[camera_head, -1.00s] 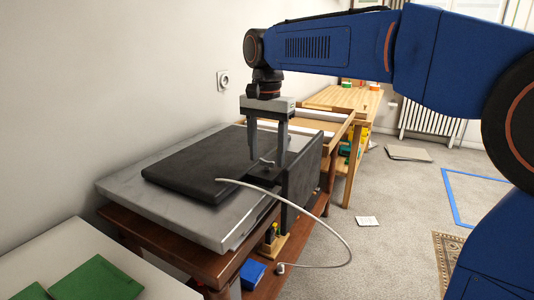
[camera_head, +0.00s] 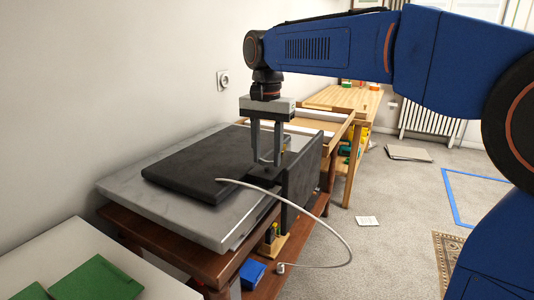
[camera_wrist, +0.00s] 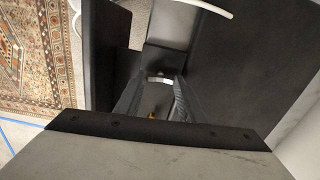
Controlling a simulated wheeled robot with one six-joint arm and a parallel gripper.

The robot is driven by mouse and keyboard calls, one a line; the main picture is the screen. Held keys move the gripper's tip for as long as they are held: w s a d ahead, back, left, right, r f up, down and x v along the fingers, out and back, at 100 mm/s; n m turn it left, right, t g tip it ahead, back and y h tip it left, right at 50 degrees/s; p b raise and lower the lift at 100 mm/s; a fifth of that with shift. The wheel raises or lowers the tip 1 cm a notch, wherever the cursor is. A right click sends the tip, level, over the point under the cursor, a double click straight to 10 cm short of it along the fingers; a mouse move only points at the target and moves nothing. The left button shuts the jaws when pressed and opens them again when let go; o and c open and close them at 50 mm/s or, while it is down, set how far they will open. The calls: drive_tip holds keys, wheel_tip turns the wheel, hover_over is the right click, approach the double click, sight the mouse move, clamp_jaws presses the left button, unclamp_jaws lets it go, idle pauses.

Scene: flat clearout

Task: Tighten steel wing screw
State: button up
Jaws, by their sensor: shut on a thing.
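My gripper (camera_head: 265,162) points straight down over the black flat panel (camera_head: 190,168), at the panel's right end beside an upright dark plate (camera_head: 302,178). In the wrist view its two dark fingers (camera_wrist: 155,92) come close together around a small pale metal piece, which seems to be the steel wing screw (camera_wrist: 154,80). The fingers hide most of the screw, and its wing angle and thread cannot be made out. A small brass-coloured spot shows between the fingers nearer the palm.
The panel lies on a grey slab (camera_head: 125,190) on a brown wooden table (camera_head: 190,258). A pale cable (camera_head: 335,232) loops from the panel over the right edge. A blue box (camera_head: 252,273) sits below. A wooden bench (camera_head: 340,98) stands behind. Carpet at right is mostly open.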

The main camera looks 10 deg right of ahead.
drive_tip(key=n, duration=0.7)
drive_tip(key=shift+n, duration=0.4)
drive_tip(key=n, duration=0.3)
drive_tip(key=shift+n, duration=2.2)
drive_tip(key=o, duration=1)
drive_tip(key=shift+o, duration=0.2)
drive_tip(key=shift+r, duration=0.1)
